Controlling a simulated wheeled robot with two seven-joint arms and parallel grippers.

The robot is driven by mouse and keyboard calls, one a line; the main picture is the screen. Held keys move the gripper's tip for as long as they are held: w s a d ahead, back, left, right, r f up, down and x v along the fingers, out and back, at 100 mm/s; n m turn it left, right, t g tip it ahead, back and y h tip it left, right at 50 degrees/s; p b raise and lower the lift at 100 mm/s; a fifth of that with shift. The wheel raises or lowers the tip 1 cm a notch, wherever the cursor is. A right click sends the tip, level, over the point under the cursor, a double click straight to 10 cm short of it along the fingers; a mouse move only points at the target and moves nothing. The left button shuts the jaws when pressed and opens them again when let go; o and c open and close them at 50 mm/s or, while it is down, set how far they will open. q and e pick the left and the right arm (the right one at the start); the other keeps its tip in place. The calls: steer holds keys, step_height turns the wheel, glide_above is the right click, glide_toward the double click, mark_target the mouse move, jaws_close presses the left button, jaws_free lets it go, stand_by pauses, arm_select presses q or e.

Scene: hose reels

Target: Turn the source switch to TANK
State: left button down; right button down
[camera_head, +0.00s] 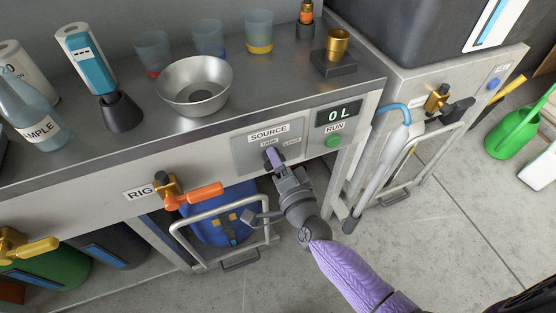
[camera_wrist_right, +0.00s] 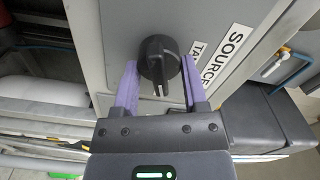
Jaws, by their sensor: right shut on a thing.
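The source switch is a dark rotary knob (camera_wrist_right: 158,55) on a grey plate (camera_head: 241,155) under a SOURCE label (camera_head: 269,132). In the head view my right gripper covers most of it. Smaller labels sit above the knob; the left one appears to read TANK (camera_head: 268,143), the right one is too small to read surely. My right gripper (camera_head: 273,158) is at the plate, its purple fingers (camera_wrist_right: 160,82) on either side of the knob and shut on it. Which label the knob points at is unclear. My left gripper is not in view.
A green RUN button (camera_head: 333,142) and a 0 L display (camera_head: 339,113) are right of the switch. An orange-handled valve (camera_head: 193,194) is to the left. A rail (camera_head: 190,243) fronts a blue drum (camera_head: 215,229) below. A metal bowl (camera_head: 195,85) stands on the bench.

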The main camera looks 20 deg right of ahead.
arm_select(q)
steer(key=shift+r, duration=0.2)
arm_select(e)
steer(key=shift+n, duration=0.3)
steer(key=shift+r+n+p, duration=0.15)
steer(key=shift+n+p, duration=0.6)
steer(key=shift+n, duration=0.25)
steer(key=n+p, duration=0.1)
steer(key=n, duration=0.1)
steer(key=shift+a+r+n, duration=0.1)
steer(key=shift+n, duration=0.3)
steer(key=n+p, duration=0.1)
steer(key=n, duration=0.1)
steer(key=shift+n, duration=0.3)
steer(key=n+p, duration=0.1)
steer(key=n, duration=0.2)
steer(key=shift+a, duration=0.1)
steer(key=shift+n, duration=1)
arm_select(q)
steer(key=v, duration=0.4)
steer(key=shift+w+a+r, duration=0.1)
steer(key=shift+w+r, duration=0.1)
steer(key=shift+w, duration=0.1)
arm_select(e)
steer(key=shift+a+n, duration=0.1)
steer(key=shift+n, duration=0.3)
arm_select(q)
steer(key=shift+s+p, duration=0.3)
